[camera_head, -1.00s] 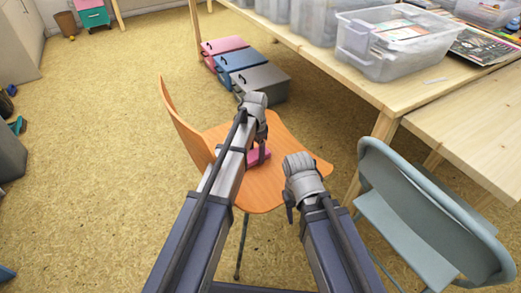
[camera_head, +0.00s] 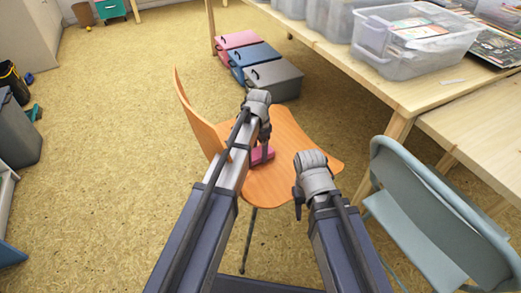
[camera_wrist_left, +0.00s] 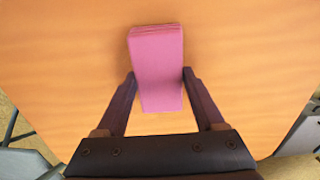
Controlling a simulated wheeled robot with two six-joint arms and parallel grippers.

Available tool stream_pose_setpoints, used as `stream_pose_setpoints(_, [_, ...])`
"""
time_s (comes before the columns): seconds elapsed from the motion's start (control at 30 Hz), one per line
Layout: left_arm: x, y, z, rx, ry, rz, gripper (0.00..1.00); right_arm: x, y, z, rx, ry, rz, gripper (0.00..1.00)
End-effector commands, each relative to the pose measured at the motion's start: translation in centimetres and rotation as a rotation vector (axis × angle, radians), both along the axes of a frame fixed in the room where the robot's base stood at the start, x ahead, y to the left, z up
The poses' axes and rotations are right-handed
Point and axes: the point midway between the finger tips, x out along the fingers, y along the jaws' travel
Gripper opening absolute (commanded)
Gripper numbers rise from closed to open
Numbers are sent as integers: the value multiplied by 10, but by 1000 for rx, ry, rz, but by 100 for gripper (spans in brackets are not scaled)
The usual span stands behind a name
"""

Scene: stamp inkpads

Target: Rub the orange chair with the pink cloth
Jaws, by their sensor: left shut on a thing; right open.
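The orange chair (camera_head: 283,131) stands in the middle of the head view, its curved back to the left and its seat facing up. The folded pink cloth (camera_head: 262,155) is at the seat, under my left gripper (camera_head: 265,148). In the left wrist view the cloth (camera_wrist_left: 157,68) sits between the two fingers of my left gripper (camera_wrist_left: 158,76), which is shut on it, with the wooden seat (camera_wrist_left: 240,60) behind. Whether the cloth presses on the seat is hard to tell. My right gripper (camera_head: 298,204) is open and empty near the seat's front right edge.
A grey-blue chair (camera_head: 425,220) stands at the right, close to my right arm. A wooden table (camera_head: 400,95) with clear plastic bins (camera_head: 410,45) is at the back right. Pink, blue and grey boxes (camera_head: 273,78) lie on the floor behind. The floor at left is open.

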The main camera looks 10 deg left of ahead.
Motion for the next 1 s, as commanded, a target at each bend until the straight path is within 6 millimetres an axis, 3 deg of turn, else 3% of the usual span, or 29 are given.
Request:
stream_pose_setpoints(0.63, [-1, 1, 58, 2, 2, 1, 26, 0, -1, 58, -7, 0, -10, 50])
stream_pose_setpoints(1.0, [-1, 1, 60, 2, 1, 1, 26, 0, -2, 60, -8, 0, -12, 50])
